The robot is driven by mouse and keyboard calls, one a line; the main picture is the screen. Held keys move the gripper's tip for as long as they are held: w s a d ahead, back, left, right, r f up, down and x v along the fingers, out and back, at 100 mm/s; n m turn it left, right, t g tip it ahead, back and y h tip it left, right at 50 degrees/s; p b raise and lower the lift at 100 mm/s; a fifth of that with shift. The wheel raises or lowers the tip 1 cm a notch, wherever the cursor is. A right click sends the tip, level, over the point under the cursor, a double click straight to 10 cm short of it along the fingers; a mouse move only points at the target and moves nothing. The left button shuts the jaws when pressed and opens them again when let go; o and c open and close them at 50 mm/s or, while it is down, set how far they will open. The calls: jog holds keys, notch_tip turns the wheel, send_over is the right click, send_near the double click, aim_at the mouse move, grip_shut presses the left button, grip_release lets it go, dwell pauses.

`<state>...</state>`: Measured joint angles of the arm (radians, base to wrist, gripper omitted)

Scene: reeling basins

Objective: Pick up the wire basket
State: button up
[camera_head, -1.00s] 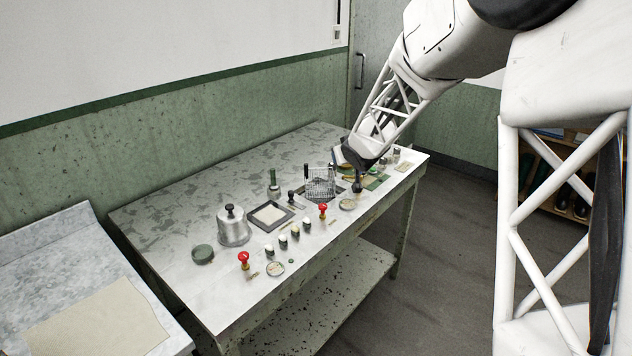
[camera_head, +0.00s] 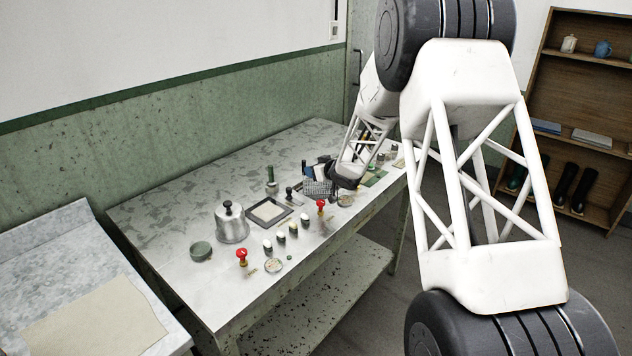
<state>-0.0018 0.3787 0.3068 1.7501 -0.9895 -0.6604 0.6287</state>
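The wire basket (camera_head: 317,188) is a small metal mesh box standing on the worktable, right of a square black-framed tray. My gripper (camera_head: 324,170) is at the basket's upper right side, and its dark parts overlap the basket's top and back in this view. The fingers are small and hard to separate from the dark things behind. I cannot tell whether they are open or shut, or whether they touch the basket.
The worktable (camera_head: 150,219) holds a metal canister (camera_head: 231,225), a black-framed tray (camera_head: 269,212), several small dark-and-white jars, and two red-topped stamps (camera_head: 242,256). The table's back left is bare.

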dwell(0.3)
jog(key=shift+x, duration=1.3)
jog(key=shift+x, duration=2.6)
jog(key=shift+c, duration=0.2)
grip_shut()
